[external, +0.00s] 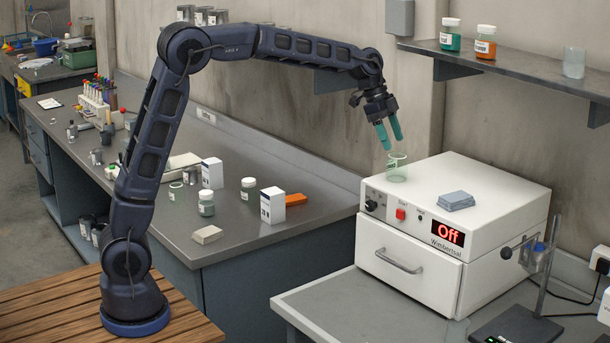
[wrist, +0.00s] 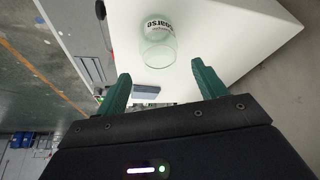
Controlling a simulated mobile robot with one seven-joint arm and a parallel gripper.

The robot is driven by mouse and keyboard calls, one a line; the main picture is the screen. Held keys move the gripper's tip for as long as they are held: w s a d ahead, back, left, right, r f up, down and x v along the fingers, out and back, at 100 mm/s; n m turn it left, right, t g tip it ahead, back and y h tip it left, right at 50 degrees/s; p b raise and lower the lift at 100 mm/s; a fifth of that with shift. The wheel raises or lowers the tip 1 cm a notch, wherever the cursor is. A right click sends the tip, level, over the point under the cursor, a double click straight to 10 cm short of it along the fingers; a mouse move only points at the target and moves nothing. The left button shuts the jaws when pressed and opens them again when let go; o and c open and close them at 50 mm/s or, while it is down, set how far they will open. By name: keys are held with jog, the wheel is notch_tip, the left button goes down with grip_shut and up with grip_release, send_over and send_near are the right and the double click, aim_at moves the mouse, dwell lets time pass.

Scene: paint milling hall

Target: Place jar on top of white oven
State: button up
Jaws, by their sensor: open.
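A clear greenish open-topped glass jar (external: 397,170) stands upright on the back left part of the top of the white oven (external: 490,185). In the wrist view, the jar (wrist: 158,50) bears a label with dark lettering and sits on the oven's white top (wrist: 222,32). My gripper (external: 392,141) has teal fingers pointing down, just above the jar. In the wrist view, my gripper (wrist: 160,75) is open and empty, with the jar beyond the fingertips and nothing between them. The oven's display reads "Off".
Grey cloths or pads (external: 456,200) lie on the oven top. A shelf (external: 520,68) above holds a green jar (external: 450,34), an orange jar (external: 486,42) and an empty glass (external: 574,63). The bench (external: 255,235) holds small boxes and lidded jars. A stand (external: 545,270) is at right.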

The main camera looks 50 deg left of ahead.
jog(key=s+a+r+n, duration=0.3)
jog(key=s+a+r, duration=0.4)
jog(key=s+a, duration=0.25)
jog(key=s+a+f+n+t+y, duration=0.15)
jog(key=s+a+n, duration=0.35)
jog(key=s, duration=1)
jog(key=s+a+f+n+y, duration=0.1)
jog(key=s+a+f, duration=0.2)
jog(key=s, duration=0.4)
jog(key=s+a+f+n+t+y, duration=0.1)
jog(key=s+a+f+n, duration=0.1)
jog(key=s+f, duration=0.2)
jog(key=s+a+f+n+y, duration=0.1)
jog(key=s+a+f+n, duration=0.1)
jog(key=s, duration=0.8)
notch_tip(320, 180, down, 2)
jog(key=shift+s+a, duration=0.4)
jog(key=shift+a, duration=0.4)
